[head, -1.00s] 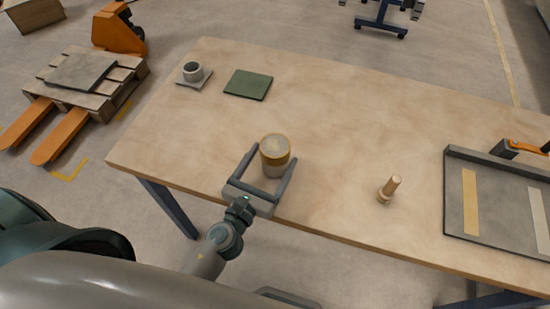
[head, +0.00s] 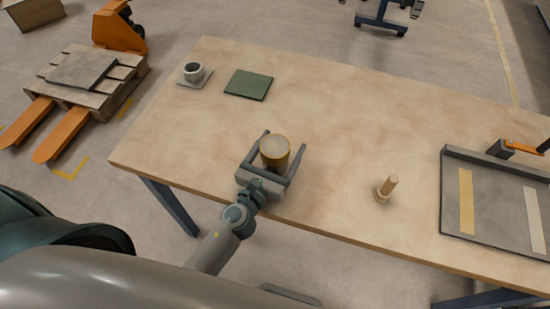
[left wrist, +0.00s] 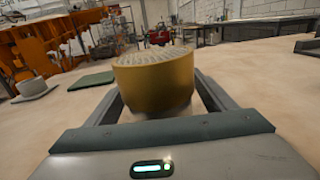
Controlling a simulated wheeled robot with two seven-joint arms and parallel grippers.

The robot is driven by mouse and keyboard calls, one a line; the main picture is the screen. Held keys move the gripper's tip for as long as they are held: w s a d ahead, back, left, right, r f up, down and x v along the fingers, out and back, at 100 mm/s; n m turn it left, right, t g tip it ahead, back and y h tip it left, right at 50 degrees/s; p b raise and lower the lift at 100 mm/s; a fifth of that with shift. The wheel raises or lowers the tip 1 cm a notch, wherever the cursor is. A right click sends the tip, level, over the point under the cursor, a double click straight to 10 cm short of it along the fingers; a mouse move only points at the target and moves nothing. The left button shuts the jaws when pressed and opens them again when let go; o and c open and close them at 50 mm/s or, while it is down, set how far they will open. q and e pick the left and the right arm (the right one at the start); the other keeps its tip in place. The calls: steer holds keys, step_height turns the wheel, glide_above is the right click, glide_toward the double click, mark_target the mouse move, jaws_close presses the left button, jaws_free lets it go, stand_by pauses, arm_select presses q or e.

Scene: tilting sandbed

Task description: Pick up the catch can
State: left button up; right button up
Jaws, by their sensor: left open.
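The can (head: 275,152), which I take as the catch can, stands upright near the table's front edge. It has a broad gold band, a greyish speckled top and a paler lower part. My left gripper (head: 284,140) is open, with one finger on each side of the can. In the left wrist view the can (left wrist: 155,85) stands between the fingers, its base partly hidden by the gripper's palm. I cannot tell whether a finger touches it. My right gripper is not in view.
On the wooden table (head: 340,130), a grey cup (head: 193,72) stands on a square plate at the back left, beside a green mat (head: 248,84). A wooden peg (head: 387,188) stands to the right. A grey tray (head: 495,205) lies at the far right. The middle is clear.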

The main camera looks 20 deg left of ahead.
mark_target(281, 137)
arm_select(q)
steer(key=c, duration=1.4)
steer(key=shift+o, duration=0.2)
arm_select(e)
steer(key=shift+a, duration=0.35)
arm_select(q)
steer(key=shift+r, duration=0.1)
